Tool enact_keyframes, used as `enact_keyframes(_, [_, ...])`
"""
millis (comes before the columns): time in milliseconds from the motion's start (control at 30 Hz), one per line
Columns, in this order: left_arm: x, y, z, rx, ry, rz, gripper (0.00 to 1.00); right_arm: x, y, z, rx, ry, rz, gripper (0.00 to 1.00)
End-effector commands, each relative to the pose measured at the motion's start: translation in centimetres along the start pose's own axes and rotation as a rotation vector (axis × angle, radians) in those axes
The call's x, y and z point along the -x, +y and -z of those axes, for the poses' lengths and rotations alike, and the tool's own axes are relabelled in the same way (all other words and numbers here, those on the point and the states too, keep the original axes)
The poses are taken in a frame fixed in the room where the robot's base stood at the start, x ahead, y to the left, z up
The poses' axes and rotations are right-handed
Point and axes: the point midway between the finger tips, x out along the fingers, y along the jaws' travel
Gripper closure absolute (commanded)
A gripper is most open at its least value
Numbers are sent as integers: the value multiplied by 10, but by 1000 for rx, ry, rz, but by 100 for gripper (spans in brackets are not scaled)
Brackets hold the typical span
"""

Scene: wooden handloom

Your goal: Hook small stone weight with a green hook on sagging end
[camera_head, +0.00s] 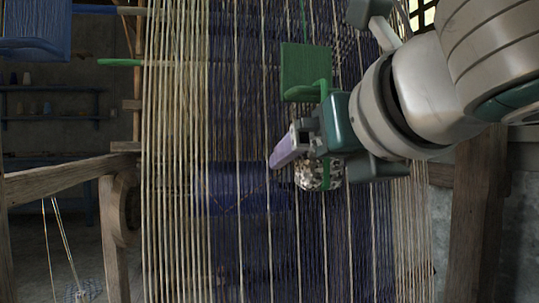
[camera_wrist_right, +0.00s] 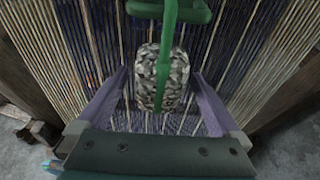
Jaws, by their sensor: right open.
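The small stone weight (camera_head: 318,174) is a speckled grey-white lump in front of the warp threads, partly hidden by my right gripper (camera_head: 300,155) in the head view. In the right wrist view the stone (camera_wrist_right: 152,75) lies between the two purple fingers of my right gripper (camera_wrist_right: 160,85), which are open with gaps on both sides. A green hook (camera_wrist_right: 165,45) runs up from the stone toward a green loop at the top. I cannot tell whether they are joined. Which end sags is not clear. My left gripper is not in view.
A green block (camera_head: 303,66) with a green loop (camera_head: 307,93) below it stands just above my gripper. Warp threads (camera_head: 175,150) fill the middle. A blue rolled cloth (camera_head: 228,188) lies behind them. Wooden beams (camera_head: 65,178) stand at the left.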

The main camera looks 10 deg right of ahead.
Motion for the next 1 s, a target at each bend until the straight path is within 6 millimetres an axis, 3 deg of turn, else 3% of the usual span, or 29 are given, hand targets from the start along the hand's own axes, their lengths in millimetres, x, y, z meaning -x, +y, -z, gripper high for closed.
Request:
enact_keyframes(267, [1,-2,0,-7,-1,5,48,3,0,2,0,1,-2,0])
enact_keyframes(900, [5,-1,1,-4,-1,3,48,42,0,18,0,1,-2,0])
enact_keyframes(1000, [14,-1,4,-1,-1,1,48,46,0,17,2,4,1,0])
